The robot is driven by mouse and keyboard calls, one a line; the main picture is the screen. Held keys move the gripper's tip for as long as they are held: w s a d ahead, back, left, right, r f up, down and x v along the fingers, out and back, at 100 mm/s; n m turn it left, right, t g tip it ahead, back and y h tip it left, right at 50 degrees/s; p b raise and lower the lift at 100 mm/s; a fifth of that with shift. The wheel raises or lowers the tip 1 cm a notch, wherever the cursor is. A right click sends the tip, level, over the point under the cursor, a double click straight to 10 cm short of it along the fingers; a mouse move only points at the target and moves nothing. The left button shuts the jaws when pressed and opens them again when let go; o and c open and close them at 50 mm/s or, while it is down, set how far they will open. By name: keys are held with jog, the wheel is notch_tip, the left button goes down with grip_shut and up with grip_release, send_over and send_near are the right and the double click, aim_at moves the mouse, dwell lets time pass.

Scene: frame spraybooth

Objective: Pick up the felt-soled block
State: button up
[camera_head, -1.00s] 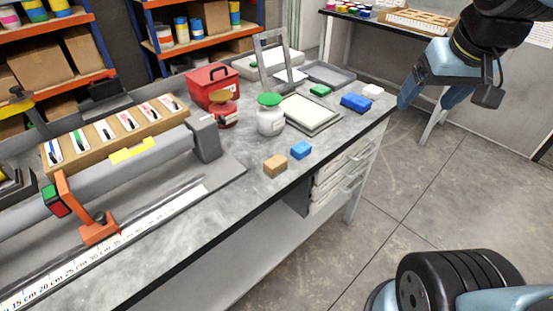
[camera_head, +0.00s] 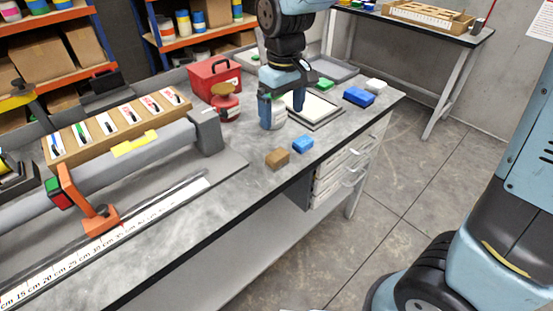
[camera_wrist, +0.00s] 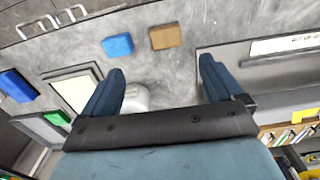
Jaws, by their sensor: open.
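A small brown block (camera_head: 277,158) lies on the grey bench near its front edge. A small blue block (camera_head: 303,144) lies just to its right. No felt sole is visible on either, so I cannot tell which block is felt-soled. My gripper (camera_head: 284,108) is open and empty above the bench, behind both blocks, partly covering a white jar (camera_head: 278,122). In the wrist view, the brown block (camera_wrist: 165,37) and the blue block (camera_wrist: 118,45) lie beyond the open fingers (camera_wrist: 161,68), apart from them.
A larger blue block (camera_head: 358,96), a white block (camera_head: 376,85) and a framed screen (camera_head: 322,112) stand to the right. A red box (camera_head: 214,78) and a red-brown container (camera_head: 226,103) are behind left. An orange-handled tool (camera_head: 97,213) is at left. Bench around the blocks' front is clear.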

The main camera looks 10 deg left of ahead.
aim_at(277, 154)
jog(key=f, duration=0.9)
jog(key=a+f, duration=0.1)
jog(key=f, duration=0.4)
jog(key=shift+s+f, duration=0.15)
jog(key=shift+f, duration=0.05)
jog(key=shift+c, duration=0.2)
jog(key=c, duration=1.1)
